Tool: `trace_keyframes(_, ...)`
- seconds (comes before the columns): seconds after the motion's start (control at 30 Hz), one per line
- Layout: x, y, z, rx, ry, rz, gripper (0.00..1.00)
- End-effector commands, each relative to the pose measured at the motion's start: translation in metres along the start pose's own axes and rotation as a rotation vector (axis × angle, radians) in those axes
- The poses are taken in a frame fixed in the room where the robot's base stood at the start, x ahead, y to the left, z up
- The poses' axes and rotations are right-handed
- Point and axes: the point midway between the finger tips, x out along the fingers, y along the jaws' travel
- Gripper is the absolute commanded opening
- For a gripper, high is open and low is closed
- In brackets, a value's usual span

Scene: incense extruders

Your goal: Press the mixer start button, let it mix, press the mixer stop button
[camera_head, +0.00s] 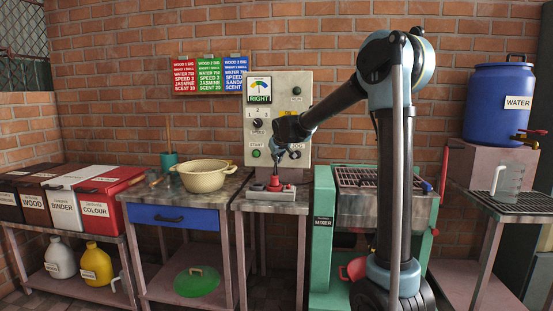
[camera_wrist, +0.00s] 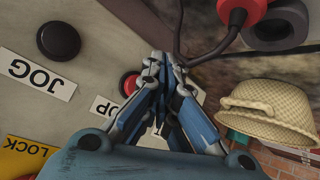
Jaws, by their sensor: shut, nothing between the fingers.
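The grey control panel (camera_head: 285,90) stands against the brick wall, with a dial, knobs and buttons. My gripper (camera_head: 278,157) is shut and empty at the panel's lower middle. In the wrist view, my closed fingers (camera_wrist: 165,65) partly cover a label ending in "OP" and stand beside a red button (camera_wrist: 129,83). I cannot tell whether they touch it. A black button (camera_wrist: 58,40) sits by the JOG label. The green mixer (camera_head: 323,190) with a grated top stands to the right.
A red plug-like device (camera_head: 275,185) with a cable sits on the small table below the panel. A cream pot (camera_head: 204,182) stands on the table to the left. A blue water barrel (camera_head: 498,105) is at the right. Ingredient bins (camera_head: 105,190) line the far left.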

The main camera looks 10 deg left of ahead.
Motion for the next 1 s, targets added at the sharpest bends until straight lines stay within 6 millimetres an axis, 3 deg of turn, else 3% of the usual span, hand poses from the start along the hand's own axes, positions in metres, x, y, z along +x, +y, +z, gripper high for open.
trace_keyframes(0.57, -0.029, -0.021, 0.021, 0.0, 0.0, 0.0, 0.0)
trace_keyframes(0.87, -0.03, -0.019, 0.023, 0.002, -0.003, 0.001, 0.0)
trace_keyframes(1.0, -0.044, -0.005, 0.043, 0.023, -0.031, 0.009, 0.0)
